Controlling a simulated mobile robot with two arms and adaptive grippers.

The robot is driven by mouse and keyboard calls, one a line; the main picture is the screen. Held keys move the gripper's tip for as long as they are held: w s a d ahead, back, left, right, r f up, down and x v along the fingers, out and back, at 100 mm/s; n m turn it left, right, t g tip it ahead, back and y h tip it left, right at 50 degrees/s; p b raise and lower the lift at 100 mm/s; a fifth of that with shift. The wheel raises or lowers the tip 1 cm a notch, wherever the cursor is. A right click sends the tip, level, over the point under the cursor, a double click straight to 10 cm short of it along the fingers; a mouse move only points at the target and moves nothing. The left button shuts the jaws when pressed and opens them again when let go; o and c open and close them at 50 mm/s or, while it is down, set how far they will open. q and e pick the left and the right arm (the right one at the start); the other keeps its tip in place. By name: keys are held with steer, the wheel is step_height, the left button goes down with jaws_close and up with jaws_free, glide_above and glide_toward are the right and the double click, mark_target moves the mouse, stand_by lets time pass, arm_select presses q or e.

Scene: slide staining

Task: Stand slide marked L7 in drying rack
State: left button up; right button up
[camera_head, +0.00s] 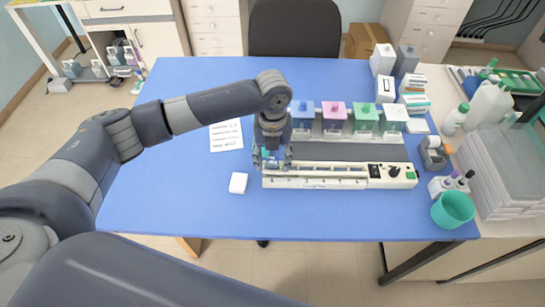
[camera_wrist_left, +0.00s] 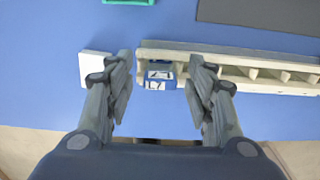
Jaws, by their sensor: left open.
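The slide marked L7 (camera_wrist_left: 157,80), with a blue and white label end, is at the left end of the long cream rack (camera_wrist_left: 235,72) and appears to stand in its leftmost compartment. The rack (camera_head: 325,184) lies along the front of the blue table in the head view, with a row of slots. My left gripper (camera_head: 272,163) points down over the rack's left end. In the left wrist view its fingers (camera_wrist_left: 161,62) are spread on either side of the slide, with gaps visible. How deep the slide sits is hidden. My right gripper is out of view.
A white square block (camera_head: 238,183) lies left of the rack. A teal cup (camera_head: 452,208) and small bottles stand right. A paper sheet (camera_head: 226,135) lies back left. The table's left side is clear.

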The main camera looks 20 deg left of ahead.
arm_select(q)
step_height(320, 180, up, 12)
stand_by(0.5)
stand_by(0.5)
